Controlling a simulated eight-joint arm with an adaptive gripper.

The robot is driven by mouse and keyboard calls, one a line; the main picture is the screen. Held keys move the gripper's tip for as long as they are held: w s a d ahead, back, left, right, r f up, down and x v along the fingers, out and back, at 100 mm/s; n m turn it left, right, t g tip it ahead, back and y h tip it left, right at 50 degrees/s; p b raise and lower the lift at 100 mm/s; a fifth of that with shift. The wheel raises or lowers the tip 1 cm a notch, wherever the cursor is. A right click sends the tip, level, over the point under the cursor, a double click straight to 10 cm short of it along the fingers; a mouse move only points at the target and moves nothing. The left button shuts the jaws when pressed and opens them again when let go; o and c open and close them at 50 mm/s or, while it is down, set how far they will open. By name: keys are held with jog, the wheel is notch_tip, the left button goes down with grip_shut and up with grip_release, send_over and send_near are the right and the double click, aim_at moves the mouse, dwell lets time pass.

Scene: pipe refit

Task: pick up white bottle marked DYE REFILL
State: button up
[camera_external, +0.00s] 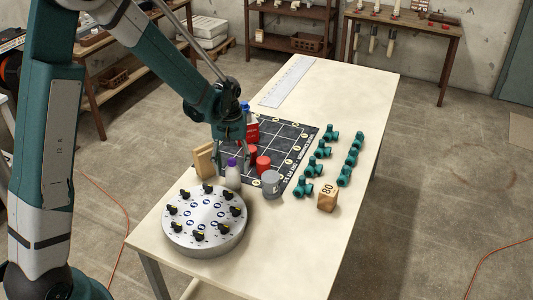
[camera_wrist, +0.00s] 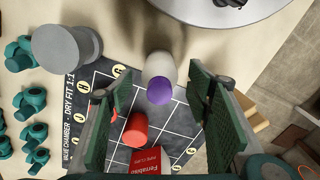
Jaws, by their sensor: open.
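A white bottle with a purple cap (camera_external: 233,174) stands upright on the table beside the black mat; it also shows in the wrist view (camera_wrist: 160,70). Its marking is not readable. My gripper (camera_external: 231,136) is open above the table, just behind the bottle in the external view. In the wrist view my gripper's green finger pads (camera_wrist: 165,115) are spread wide, and the bottle is beyond their tips, roughly between them. The gripper is empty, and the bottle appears apart from both fingers.
Red cylinders (camera_external: 263,165), a grey can (camera_external: 271,184), a red box (camera_external: 252,131) and a wooden block (camera_external: 204,160) stand close around. A round dial plate (camera_external: 204,220) lies in front. Teal pipe fittings (camera_external: 344,174) and a wooden 80 block (camera_external: 327,200) are to the right.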

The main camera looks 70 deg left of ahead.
aim_at(233, 173)
jog(key=shift+f, duration=1.85)
jog(key=shift+c, duration=0.5)
jog(key=c, duration=1)
